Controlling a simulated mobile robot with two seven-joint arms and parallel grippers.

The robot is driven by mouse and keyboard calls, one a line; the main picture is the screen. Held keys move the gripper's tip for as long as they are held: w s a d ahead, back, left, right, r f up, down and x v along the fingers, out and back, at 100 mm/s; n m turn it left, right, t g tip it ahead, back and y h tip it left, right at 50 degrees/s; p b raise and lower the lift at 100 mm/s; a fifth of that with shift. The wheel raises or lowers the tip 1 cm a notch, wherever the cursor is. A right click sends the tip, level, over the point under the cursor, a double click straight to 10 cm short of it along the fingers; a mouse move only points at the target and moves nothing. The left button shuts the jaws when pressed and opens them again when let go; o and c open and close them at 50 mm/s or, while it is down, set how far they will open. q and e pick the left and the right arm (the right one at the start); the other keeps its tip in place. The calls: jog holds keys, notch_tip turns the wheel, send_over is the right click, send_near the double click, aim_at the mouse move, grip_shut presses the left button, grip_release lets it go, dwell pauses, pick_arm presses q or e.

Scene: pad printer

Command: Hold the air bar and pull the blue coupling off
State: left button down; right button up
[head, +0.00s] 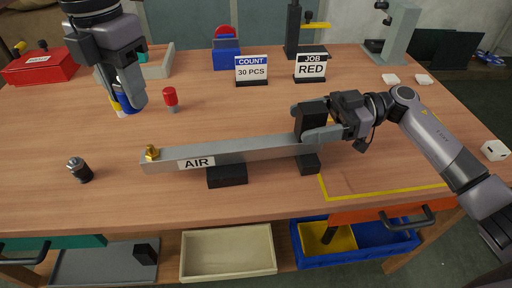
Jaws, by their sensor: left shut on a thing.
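The grey air bar (245,153), labelled AIR, lies on two black blocks at the middle of the table. A brass fitting (152,153) stands bare on its left end. My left gripper (124,101) is shut on the blue coupling (123,101), held above the table behind the bar's left end. Its fingers partly hide the coupling. My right gripper (313,133) is at the bar's right end, with its fingers closed around it; the far finger is partly hidden. A red coupling (170,97) stands behind the bar and a black coupling (79,169) stands to its left.
COUNT (252,70) and JOB RED (311,67) signs stand behind the bar. A red box (40,68) is at the back left. Open trays (228,252) and a blue bin (375,247) sit below the front edge. The table's front left is mostly clear.

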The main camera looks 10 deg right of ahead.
jog(key=shift+d, duration=0.1)
jog(key=d+r, duration=0.1)
jog(key=d, duration=1)
jog(key=shift+w+d+r, duration=0.15)
jog(key=shift+w+d, duration=0.25)
pick_arm(q)
jog(key=shift+r, duration=0.1)
